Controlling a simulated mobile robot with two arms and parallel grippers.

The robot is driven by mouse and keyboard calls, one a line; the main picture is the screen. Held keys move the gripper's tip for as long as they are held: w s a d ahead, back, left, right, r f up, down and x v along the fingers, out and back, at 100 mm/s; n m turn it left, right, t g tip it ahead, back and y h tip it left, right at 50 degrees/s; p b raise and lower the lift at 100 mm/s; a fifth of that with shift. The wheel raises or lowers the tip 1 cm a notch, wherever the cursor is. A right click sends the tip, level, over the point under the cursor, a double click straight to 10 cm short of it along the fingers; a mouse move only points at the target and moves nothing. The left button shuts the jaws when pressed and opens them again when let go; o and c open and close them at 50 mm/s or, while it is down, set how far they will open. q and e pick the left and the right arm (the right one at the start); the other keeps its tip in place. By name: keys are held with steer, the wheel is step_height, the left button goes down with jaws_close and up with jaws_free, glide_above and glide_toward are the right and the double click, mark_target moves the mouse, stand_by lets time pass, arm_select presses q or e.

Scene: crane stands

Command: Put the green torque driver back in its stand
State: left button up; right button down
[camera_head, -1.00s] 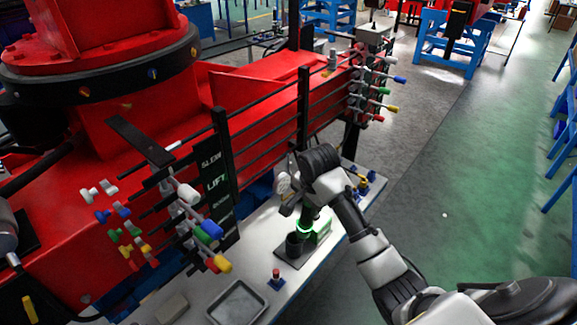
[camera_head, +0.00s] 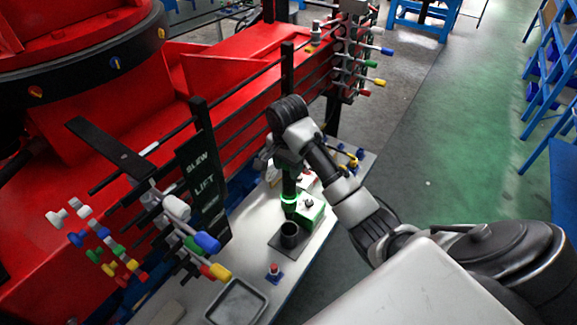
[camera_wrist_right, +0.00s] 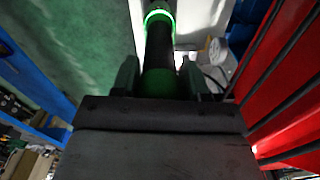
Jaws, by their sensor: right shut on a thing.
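My right gripper (camera_head: 289,166) is shut on the green torque driver (camera_head: 289,188), a dark upright tool with a glowing green ring. The driver's lower end appears above and just behind the stand, a black round cup (camera_head: 289,237) on a dark base plate; it looks clear of the cup's mouth. In the right wrist view the driver (camera_wrist_right: 160,45) runs away from between the two fingers (camera_wrist_right: 160,80), with its lit ring near the top edge. The stand cannot be made out there. My left gripper is not in view.
A red button on a blue base (camera_head: 274,272) and a grey tray (camera_head: 237,303) lie nearer. Coloured levers (camera_head: 190,235) and the red crane body (camera_head: 245,75) border the bench on the left.

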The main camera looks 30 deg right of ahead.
mark_target(288, 180)
steer(key=shift+f, duration=1.2)
steer(key=shift+s+f+b, duration=0.1)
steer(key=shift+f+b, duration=0.2)
steer(key=shift+f, duration=0.9)
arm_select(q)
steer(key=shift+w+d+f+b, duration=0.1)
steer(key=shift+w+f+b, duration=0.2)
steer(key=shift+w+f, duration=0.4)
arm_select(e)
steer(key=shift+f, duration=0.3)
arm_select(q)
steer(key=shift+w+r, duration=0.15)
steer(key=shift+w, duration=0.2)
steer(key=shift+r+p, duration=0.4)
steer(key=shift+p, duration=0.05)
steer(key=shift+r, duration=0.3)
arm_select(e)
steer(key=shift+n, duration=0.3)
